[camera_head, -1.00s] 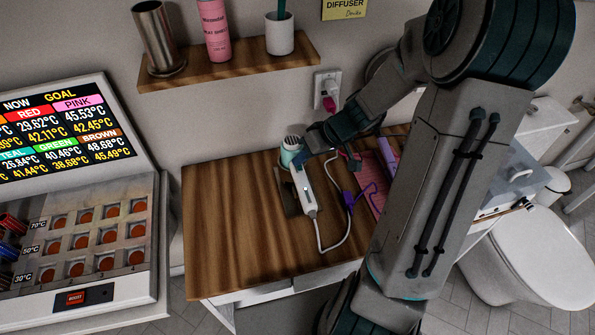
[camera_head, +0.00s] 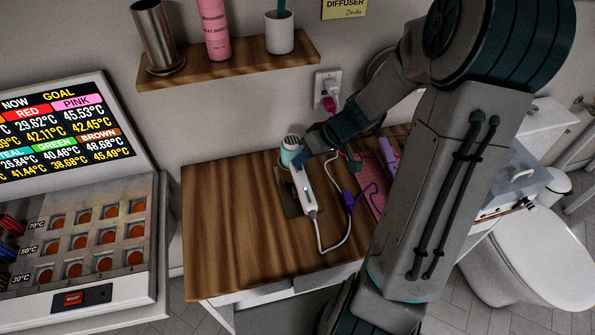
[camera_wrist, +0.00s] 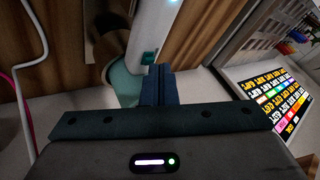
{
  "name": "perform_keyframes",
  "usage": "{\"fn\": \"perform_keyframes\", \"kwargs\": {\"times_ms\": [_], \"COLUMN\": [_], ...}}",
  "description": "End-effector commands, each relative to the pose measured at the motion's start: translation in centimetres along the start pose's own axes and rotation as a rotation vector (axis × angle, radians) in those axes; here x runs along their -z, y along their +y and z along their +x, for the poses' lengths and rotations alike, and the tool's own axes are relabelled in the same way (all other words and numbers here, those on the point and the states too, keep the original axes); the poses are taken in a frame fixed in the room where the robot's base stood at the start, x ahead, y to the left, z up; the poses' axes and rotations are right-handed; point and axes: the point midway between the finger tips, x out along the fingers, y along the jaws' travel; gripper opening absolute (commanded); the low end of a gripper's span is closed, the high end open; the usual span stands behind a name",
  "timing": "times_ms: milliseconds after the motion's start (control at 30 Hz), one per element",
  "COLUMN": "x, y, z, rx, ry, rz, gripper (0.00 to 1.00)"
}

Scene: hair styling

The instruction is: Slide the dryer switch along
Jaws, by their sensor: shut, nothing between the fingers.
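The hair dryer (camera_head: 305,190) lies on the wooden table, with a white handle and a teal head (camera_head: 291,148) at its far end. In the wrist view its white body (camera_wrist: 142,28) runs down to the teal part (camera_wrist: 122,83). A small teal-green switch (camera_wrist: 149,58) shows on the body. My gripper (camera_head: 303,158) is over the dryer near its head. In the wrist view my gripper (camera_wrist: 158,70) is shut and empty, its fingertips right beside the switch. I cannot tell whether they touch it.
A white cord runs from the handle, with a purple clip-like piece (camera_head: 349,199) nearby. A pink tray (camera_head: 375,180) lies to the right. A wall shelf (camera_head: 230,62) hangs behind. The front left of the wooden table (camera_head: 235,245) is clear. A temperature display (camera_head: 60,125) stands left.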

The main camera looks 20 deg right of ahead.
Motion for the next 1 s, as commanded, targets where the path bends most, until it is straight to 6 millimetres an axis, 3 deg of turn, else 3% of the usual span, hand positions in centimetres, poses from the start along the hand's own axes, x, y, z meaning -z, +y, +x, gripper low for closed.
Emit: {"fn": "perform_keyframes", "kwargs": {"times_ms": [1000], "x": [0.65], "y": [0.36], "z": [0.23], "rx": [0.000], "ry": [0.000], "rz": [0.001], "gripper": [0.00]}}
